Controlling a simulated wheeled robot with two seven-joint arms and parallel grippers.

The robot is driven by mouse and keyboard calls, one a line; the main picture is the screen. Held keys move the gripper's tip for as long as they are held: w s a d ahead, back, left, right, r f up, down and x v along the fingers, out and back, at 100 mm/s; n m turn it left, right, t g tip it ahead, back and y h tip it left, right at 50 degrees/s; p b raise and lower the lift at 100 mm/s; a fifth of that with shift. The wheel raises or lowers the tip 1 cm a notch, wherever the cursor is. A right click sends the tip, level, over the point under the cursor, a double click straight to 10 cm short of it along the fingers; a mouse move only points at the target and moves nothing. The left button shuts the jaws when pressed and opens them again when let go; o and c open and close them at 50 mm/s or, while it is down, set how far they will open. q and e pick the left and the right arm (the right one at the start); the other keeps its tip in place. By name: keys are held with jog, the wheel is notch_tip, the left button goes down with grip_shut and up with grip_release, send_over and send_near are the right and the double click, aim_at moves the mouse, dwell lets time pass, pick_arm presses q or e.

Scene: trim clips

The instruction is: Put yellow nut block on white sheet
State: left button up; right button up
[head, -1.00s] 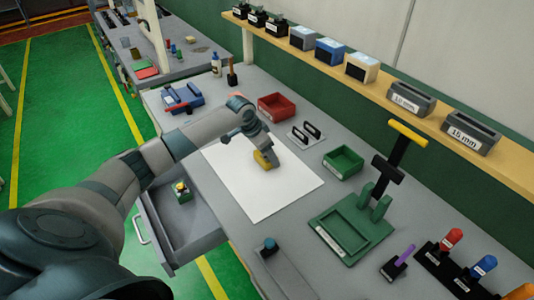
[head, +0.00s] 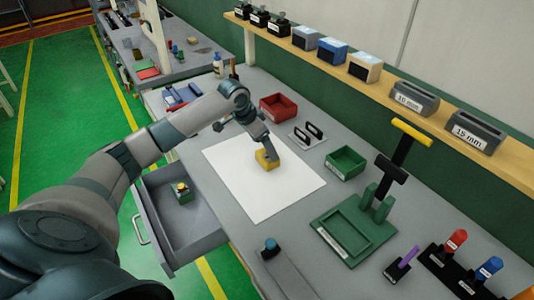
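The yellow nut block (head: 265,161) is at the upper right part of the white sheet (head: 262,197); it appears to rest on the sheet. My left gripper (head: 272,155) points down at the block, its fingers right at the block's top and right side. The fingers are too small and partly hidden to tell whether they grip the block or stand open around it. My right gripper is not in view.
A red bin (head: 278,106), a stand with black handles (head: 306,135) and a green bin (head: 344,162) lie behind and right of the sheet. A green fixture (head: 352,235) stands front right. An open drawer (head: 180,225) holds a small green-and-yellow item. The sheet's front is clear.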

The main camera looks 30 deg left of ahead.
pick_arm(q)
jog(key=d+b+v, duration=0.1)
jog(key=v, duration=0.5)
jog(key=shift+a+r, duration=0.2)
jog(key=shift+a, duration=0.3)
jog(key=shift+s, duration=0.1)
